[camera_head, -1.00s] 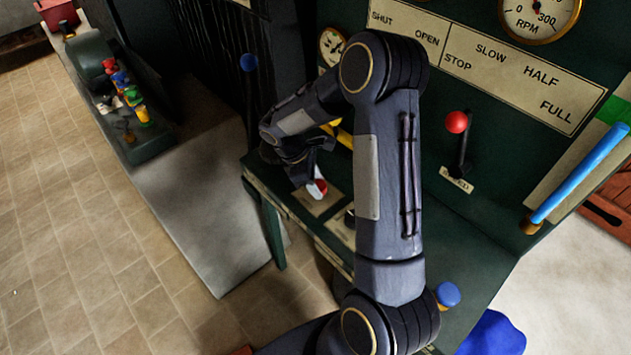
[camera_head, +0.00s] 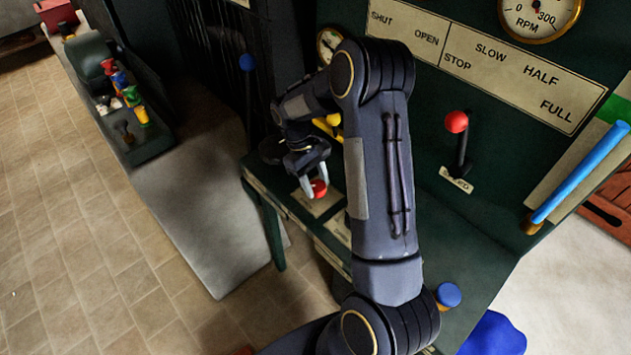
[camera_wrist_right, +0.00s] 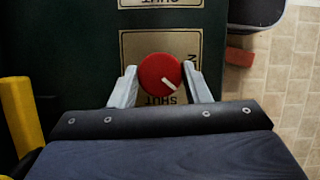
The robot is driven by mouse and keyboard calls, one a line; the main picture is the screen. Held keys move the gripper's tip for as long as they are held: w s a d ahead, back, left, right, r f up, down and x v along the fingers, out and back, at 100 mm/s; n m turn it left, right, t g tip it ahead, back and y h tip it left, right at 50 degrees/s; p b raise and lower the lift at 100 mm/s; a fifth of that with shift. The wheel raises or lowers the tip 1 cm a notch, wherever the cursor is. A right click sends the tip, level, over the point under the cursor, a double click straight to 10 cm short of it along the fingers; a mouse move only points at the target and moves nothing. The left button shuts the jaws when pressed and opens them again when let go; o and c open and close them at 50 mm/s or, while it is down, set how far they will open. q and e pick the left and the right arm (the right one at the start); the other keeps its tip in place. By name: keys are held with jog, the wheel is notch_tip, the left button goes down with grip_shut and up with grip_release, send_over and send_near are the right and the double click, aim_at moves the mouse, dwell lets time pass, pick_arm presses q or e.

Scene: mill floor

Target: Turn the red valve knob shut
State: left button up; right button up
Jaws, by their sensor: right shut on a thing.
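The red valve knob (camera_head: 319,188) sits on a labelled plate on the green console. In the right wrist view the knob (camera_wrist_right: 160,73) is round, with a white pointer line running toward the lower right. The plate (camera_wrist_right: 133,45) around it reads SHUT near the knob's lower side; other lettering at its right is partly hidden. My right gripper (camera_head: 313,187) reaches down to the knob, and its two pale fingers (camera_wrist_right: 160,85) stand on either side of it, shut on it. My left gripper is not in view.
A red-topped lever (camera_head: 457,122) and a blue bar handle (camera_head: 580,172) stand right of my arm. A yellow handle (camera_wrist_right: 20,115) is close at the left in the wrist view. A bench (camera_head: 150,140) with coloured items stands at left.

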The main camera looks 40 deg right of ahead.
jog(key=m, duration=0.2)
jog(key=m+y, duration=0.1)
jog(key=m, duration=0.1)
jog(key=shift+d+m+y, duration=0.15)
jog(key=shift+m+y, duration=0.15)
jog(key=shift+d+m+t+y, duration=0.1)
jog(key=shift+m+t+y, duration=0.25)
jog(key=shift+m, duration=0.95)
jog(key=shift+d+m+t+y, duration=0.15)
jog(key=shift+m+y, duration=0.4)
jog(key=shift+m, duration=0.75)
jog(key=shift+a, duration=0.1)
jog(key=o, duration=1)
jog(key=shift+r, duration=0.1)
jog(key=v, duration=0.7)
jog(key=shift+r+b, duration=0.3)
